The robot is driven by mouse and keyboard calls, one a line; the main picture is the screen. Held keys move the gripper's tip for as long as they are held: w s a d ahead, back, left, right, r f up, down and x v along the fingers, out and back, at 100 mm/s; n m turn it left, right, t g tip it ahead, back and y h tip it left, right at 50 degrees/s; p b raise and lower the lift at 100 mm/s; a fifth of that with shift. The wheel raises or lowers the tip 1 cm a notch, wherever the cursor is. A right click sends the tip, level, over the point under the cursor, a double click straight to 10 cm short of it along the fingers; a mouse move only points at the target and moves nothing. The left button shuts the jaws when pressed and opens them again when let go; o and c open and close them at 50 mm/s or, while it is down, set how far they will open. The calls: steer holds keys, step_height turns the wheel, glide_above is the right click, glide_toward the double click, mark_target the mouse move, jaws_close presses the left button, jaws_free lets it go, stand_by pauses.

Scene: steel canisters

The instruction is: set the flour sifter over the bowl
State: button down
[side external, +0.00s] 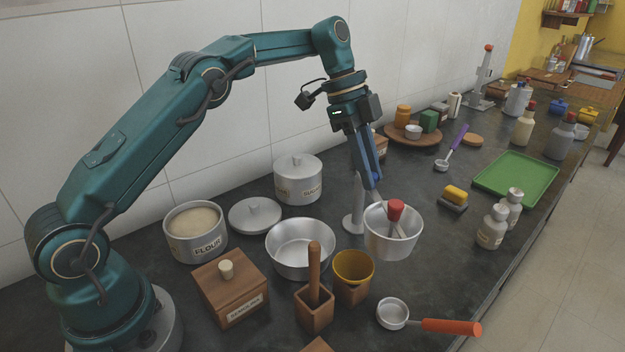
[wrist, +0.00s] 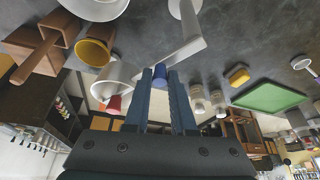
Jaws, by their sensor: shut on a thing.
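The flour sifter (side external: 393,238) looks like a silver cup with a red knob standing above its rim. It also shows left of my fingers in the wrist view (wrist: 118,80). My gripper (side external: 372,182) points down at the sifter's left rear side, its blue fingers shut on the sifter's blue grip (wrist: 160,77). The fingers hide most of the grip. The sifter looks upright; whether its base touches the counter I cannot tell. The bowl (side external: 301,262) is a wide, open silver one, empty, left of the sifter.
A pale post (side external: 353,222) stands between bowl and sifter. The FLOUR canister (side external: 195,240), a lid (side external: 255,214) and a lidded canister (side external: 298,185) surround the bowl. An orange-handled scoop (side external: 430,325) lies nearby.

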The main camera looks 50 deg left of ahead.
steer(key=shift+s+a+m, duration=0.1)
steer(key=shift+m, duration=0.4)
steer(key=shift+r, duration=0.1)
steer(key=c, duration=0.8)
jaws_free()
steer(key=shift+s, duration=0.1)
steer(key=shift+o, duration=0.2)
